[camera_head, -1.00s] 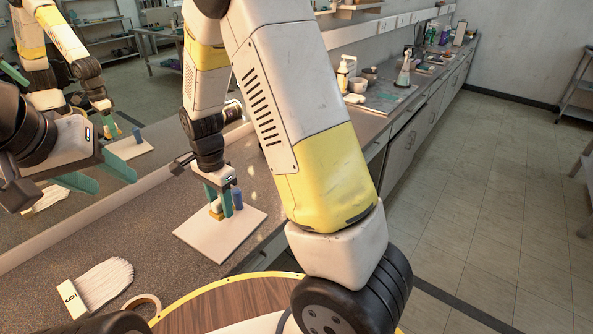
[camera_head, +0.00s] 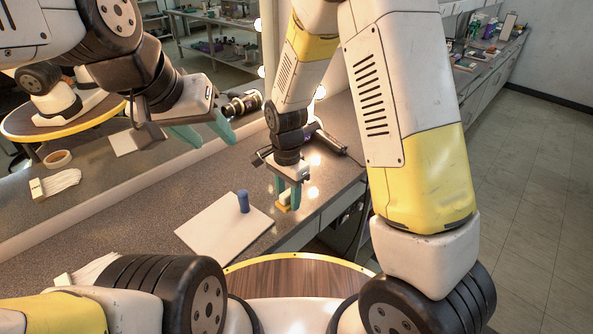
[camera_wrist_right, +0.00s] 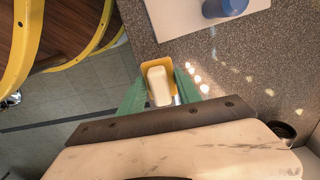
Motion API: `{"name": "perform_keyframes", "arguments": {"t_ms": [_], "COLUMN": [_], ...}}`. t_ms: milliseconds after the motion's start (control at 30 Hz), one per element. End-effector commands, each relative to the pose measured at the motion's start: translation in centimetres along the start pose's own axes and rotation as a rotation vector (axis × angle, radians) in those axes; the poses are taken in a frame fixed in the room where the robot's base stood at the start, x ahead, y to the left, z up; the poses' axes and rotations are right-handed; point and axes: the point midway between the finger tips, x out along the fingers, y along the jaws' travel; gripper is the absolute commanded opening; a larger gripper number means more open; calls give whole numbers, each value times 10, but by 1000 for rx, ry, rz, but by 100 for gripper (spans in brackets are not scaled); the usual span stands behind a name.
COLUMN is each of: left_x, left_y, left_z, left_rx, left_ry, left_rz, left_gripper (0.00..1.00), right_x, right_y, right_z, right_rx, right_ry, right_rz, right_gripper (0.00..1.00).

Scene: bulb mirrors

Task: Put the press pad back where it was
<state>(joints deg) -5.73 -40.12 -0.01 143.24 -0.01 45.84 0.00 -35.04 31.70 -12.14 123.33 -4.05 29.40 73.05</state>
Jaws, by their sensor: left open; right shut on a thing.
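The press pad, seemingly the yellow piece (camera_head: 283,208) with a cream block on it, is between the teal fingers of my right gripper (camera_head: 289,192). The right wrist view shows its cream top (camera_wrist_right: 158,86) between the fingertips (camera_wrist_right: 160,97). My right gripper is shut on it, beside the white board (camera_head: 212,243) and to its right, over the grey counter. Whether the pad touches the counter is unclear. My left gripper (camera_head: 203,133) is open and empty, raised at the upper left.
A dark hair dryer (camera_head: 335,140) lies on the counter behind the right gripper. A white brush (camera_head: 92,270) lies at the lower left, partly hidden by my arm. A mirror (camera_head: 100,185) runs along the counter's left side.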

Motion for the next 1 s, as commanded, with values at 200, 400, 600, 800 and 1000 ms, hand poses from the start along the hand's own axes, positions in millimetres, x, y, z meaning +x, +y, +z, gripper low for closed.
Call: {"name": "perform_keyframes", "arguments": {"t_ms": [200,400,600,800,1000], "left_x": [0,0,0,0,0], "left_y": [0,0,0,0,0], "left_z": [0,0,0,0,0], "left_rx": [0,0,0,0,0], "left_ry": [0,0,0,0,0], "left_rz": [0,0,0,0,0], "left_gripper": [48,48,48,48,48], "right_x": [6,8,23,43,43], "right_y": [-30,-42,-43,-43,-43], "right_z": [-48,-67,-68,-68,-68], "right_rx": [3,0,-1,1,0], "right_ry": [0,-1,-1,0,0], "right_rz": [0,1,3,1,1], "right_gripper": [2,2,2,2,2]}}
